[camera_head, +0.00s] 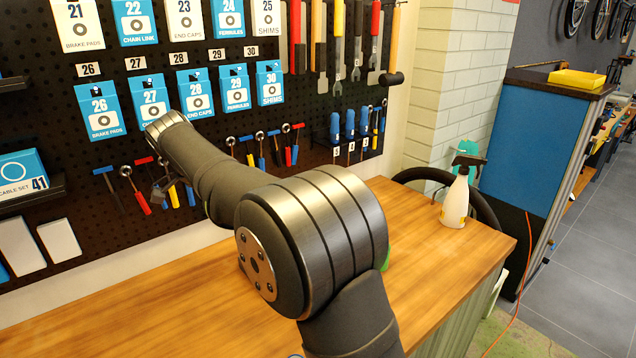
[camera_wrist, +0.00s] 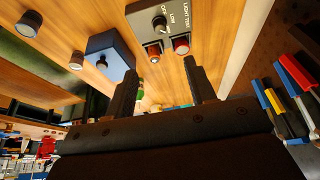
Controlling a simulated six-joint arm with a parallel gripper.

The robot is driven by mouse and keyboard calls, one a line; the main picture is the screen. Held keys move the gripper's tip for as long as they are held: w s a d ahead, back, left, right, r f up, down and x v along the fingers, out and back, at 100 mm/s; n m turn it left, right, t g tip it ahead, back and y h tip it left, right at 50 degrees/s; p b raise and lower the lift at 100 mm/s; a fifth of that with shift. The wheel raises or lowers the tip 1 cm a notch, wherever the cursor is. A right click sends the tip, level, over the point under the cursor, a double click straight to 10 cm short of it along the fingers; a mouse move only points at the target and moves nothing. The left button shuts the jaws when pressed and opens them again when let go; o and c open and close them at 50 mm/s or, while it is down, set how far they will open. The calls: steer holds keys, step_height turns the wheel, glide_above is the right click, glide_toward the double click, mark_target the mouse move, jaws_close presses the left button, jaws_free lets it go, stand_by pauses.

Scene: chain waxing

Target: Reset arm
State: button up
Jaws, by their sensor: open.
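My gripper (camera_wrist: 159,66) shows in the wrist view, with two dark fingers spread apart and nothing between them. Beyond the fingertips is the wooden bench surface, with a grey light-test box (camera_wrist: 165,25) bearing a switch and two red-ended parts. A blue box with a knob (camera_wrist: 112,52) sits to its left. In the head view my arm reaches from the bottom centre up and left toward the pegboard (camera_head: 60,148). The gripper itself is mostly hidden behind the arm there, so its distance from the pegboard is unclear.
Hand tools hang on the pegboard near my forearm, below numbered boxes (camera_head: 101,108). A spray bottle (camera_head: 455,205) stands at the right end of the wooden bench (camera_head: 425,250). Colourful tool handles (camera_wrist: 290,95) are close on the right in the wrist view. The bench's front left is clear.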

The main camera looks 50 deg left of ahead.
steer(key=shift+f, duration=0.1)
steer(key=x, duration=1.7)
steer(key=shift+w, duration=0.15)
steer(key=shift+d+f, duration=0.1)
steer(key=shift+f, duration=0.05)
steer(key=shift+n, duration=0.6)
steer(key=shift+d+n+y, duration=0.1)
steer(key=shift+n+y, duration=0.6)
steer(key=shift+n, duration=0.5)
steer(key=n, duration=0.2)
steer(key=n+g+y, duration=0.1)
steer(key=n, duration=0.2)
steer(key=shift+w+d+y, duration=0.1)
steer(key=shift+y, duration=0.2)
steer(key=shift+w+n+g+y, duration=0.1)
steer(key=shift+n+g+y, duration=0.25)
steer(key=shift+n, duration=0.8)
steer(key=shift+n+g+y, duration=0.15)
steer(key=shift+n+g, duration=0.3)
steer(key=shift+n, duration=0.7)
steer(key=shift+w+n+g+y, duration=0.1)
steer(key=shift+n+g+y, duration=0.35)
steer(key=shift+n, duration=1.35)
